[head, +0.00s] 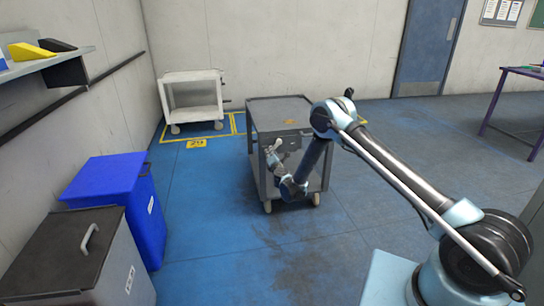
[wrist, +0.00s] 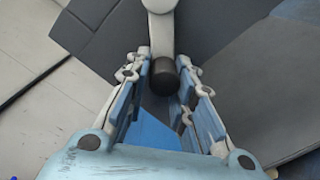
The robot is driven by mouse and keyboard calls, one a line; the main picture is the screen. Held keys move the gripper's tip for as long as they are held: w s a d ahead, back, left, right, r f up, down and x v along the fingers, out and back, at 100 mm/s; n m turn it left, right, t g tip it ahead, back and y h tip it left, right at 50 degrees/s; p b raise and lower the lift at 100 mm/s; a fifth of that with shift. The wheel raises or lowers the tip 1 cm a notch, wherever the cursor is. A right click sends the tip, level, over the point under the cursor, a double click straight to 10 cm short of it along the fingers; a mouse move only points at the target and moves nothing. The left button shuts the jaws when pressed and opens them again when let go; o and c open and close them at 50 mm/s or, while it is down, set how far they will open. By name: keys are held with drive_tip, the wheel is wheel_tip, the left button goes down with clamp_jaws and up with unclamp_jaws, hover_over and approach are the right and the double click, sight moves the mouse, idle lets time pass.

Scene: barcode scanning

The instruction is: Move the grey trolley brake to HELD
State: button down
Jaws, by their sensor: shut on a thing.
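The grey trolley (head: 262,108) stands on the blue floor in the middle of the head view, its near end toward me. My gripper (head: 273,152) is at that near end, below the top deck. In the wrist view, the brake lever (wrist: 160,35) is a pale arm with a dark round knob (wrist: 164,76) at its end. The knob sits between the two fingers of my gripper (wrist: 163,84), which are shut on it. In the head view my gripper largely hides the lever, and no HELD marking can be read.
A white trolley (head: 193,98) stands behind left on a yellow-marked floor bay. Blue (head: 112,190) and grey (head: 85,262) bins stand at left under a wall shelf (head: 40,66). A purple table (head: 525,72) is at far right. Floor around the grey trolley is clear.

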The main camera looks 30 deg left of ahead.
drive_tip(key=shift+s+a+r, duration=0.15)
drive_tip(key=shift+s+a, duration=0.1)
drive_tip(key=shift+a, duration=0.05)
drive_tip(key=c, duration=1.4)
unclamp_jaws()
drive_tip(key=shift+r, duration=0.15)
drive_tip(key=shift+d, duration=0.1)
drive_tip(key=v, duration=0.7)
drive_tip(key=shift+s+d, duration=0.1)
drive_tip(key=shift+d, duration=0.05)
